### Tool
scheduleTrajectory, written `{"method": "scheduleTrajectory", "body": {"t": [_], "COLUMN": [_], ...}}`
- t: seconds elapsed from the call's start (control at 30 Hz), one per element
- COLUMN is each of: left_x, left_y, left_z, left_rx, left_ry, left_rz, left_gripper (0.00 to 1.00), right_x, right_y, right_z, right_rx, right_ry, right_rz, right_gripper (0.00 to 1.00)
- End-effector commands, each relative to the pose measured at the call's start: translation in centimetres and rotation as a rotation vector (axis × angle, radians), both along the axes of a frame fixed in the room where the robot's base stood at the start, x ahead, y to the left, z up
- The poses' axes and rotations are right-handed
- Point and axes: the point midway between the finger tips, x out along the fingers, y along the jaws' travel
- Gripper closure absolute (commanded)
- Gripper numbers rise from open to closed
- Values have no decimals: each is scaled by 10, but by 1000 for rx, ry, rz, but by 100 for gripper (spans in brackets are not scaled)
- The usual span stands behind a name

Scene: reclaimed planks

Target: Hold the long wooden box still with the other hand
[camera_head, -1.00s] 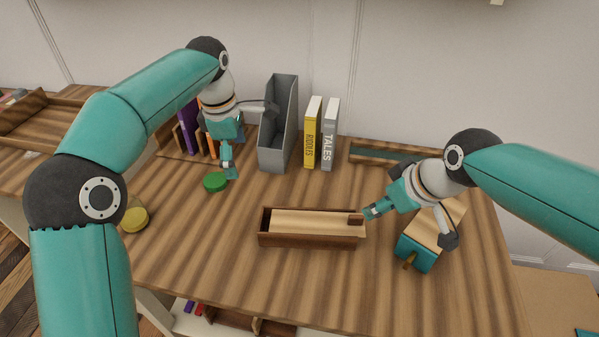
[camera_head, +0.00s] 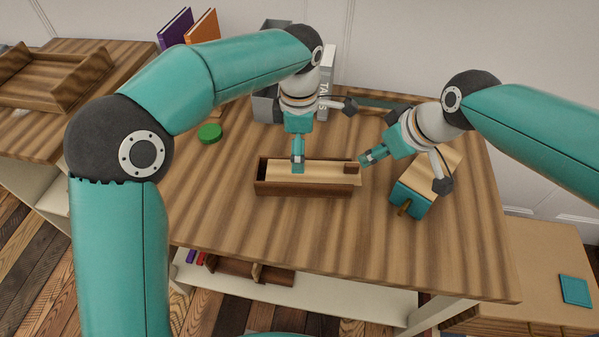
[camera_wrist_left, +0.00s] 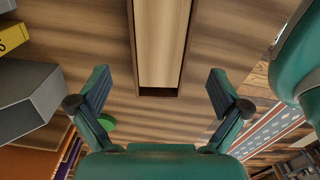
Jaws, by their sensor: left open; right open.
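The long wooden box (camera_head: 305,189) lies on the table, dark brown, with a light wooden lid (camera_head: 315,171) inset in its top and a dark block at the lid's right end. A dark gap shows at the box's left end. My left gripper (camera_head: 324,134) is open, one finger in front of the box's left half. In the left wrist view the box (camera_wrist_left: 183,45) runs away between the spread fingers (camera_wrist_left: 158,88), its gapped end nearest; contact is not visible. My right gripper (camera_head: 406,171) is open, one fingertip close to the dark block; I cannot tell if they touch.
A green disc (camera_head: 209,133) lies left. Behind my left arm are a grey file holder (camera_head: 266,106) and upright books. The table front is clear.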

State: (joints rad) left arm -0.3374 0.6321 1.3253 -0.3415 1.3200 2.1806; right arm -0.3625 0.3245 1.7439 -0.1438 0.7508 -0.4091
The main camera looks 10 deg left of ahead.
Motion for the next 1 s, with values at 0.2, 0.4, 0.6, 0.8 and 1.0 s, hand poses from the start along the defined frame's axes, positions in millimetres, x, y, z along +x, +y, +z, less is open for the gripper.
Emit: {"method": "scheduleTrajectory", "body": {"t": [0.2, 0.4, 0.6, 0.8, 1.0], "left_x": [-1, -1, 0, 0, 0], "left_y": [0, 0, 0, 0, 0], "left_z": [-45, -76, -92, -95, -95], "left_rx": [0, 0, -1, -1, -1], "left_ry": [5, 3, 1, 0, 0], "left_rz": [-1, -1, 0, 0, -1], "left_gripper": [0, 0, 0, 0, 10], "right_x": [0, 0, 0, 0, 0], "right_y": [0, 0, 0, 0, 0], "right_z": [0, 0, 0, 0, 0], "right_rx": [0, 0, 0, 0, 0], "right_ry": [0, 0, 0, 0, 0], "right_rz": [0, 0, 0, 0, 0], "right_gripper": [58, 58, 58, 58, 58]}}
